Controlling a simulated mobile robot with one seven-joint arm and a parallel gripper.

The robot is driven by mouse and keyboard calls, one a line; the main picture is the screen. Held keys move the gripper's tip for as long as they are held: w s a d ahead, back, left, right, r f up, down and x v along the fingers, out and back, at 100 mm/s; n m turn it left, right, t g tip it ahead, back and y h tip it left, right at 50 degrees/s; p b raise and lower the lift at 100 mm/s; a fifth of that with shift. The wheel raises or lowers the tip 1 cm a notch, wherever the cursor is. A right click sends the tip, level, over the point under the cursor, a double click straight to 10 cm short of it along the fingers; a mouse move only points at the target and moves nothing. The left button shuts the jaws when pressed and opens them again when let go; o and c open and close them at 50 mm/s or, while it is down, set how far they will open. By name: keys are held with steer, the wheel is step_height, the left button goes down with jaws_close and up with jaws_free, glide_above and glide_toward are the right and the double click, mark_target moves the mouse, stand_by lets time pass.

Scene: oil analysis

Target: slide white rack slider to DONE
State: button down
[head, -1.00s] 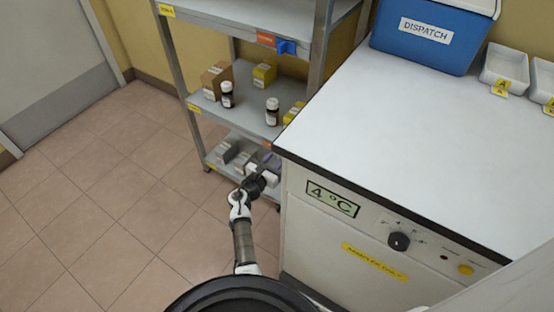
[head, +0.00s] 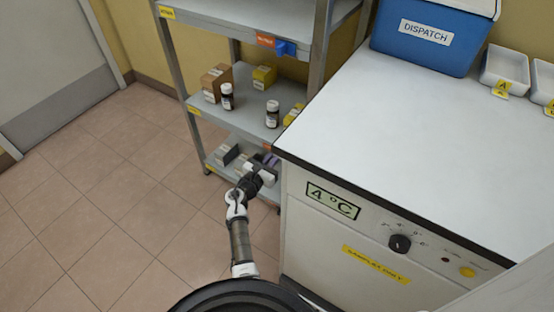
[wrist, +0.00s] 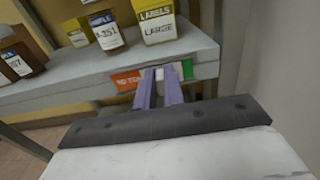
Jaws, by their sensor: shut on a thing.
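My gripper (wrist: 160,78) is at the front edge of a rack shelf (wrist: 60,90) in the wrist view, its two purple-grey fingers close together. It is shut on the white slider (wrist: 171,77), a small white piece mostly hidden behind and between the fingertips. An orange label (wrist: 127,81) lies just left of the fingers and a green patch (wrist: 187,69) just right of them. In the head view my gripper (head: 262,170) is low at the rack's right side, near the counter, and hides the slider there.
The rack's middle shelf (head: 240,121) holds bottles and boxes above my gripper. A blue slider (head: 286,48) sits beside an orange label on the upper shelf. The 4 °C cabinet (head: 340,235) stands close on the right. Floor (head: 110,190) is free on the left.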

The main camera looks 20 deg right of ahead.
mark_target(268, 144)
steer(key=w+a, duration=0.1)
steer(key=w+a+b, duration=0.1)
steer(key=w, duration=0.1)
steer(key=shift+w+a, duration=0.3)
steer(key=shift+a, duration=0.1)
steer(key=shift+w+a+r, duration=0.1)
steer(key=shift+a, duration=0.05)
steer(key=c, duration=1.5)
jaws_free()
steer(key=shift+p+v, duration=2.85)
steer(key=shift+v, duration=4)
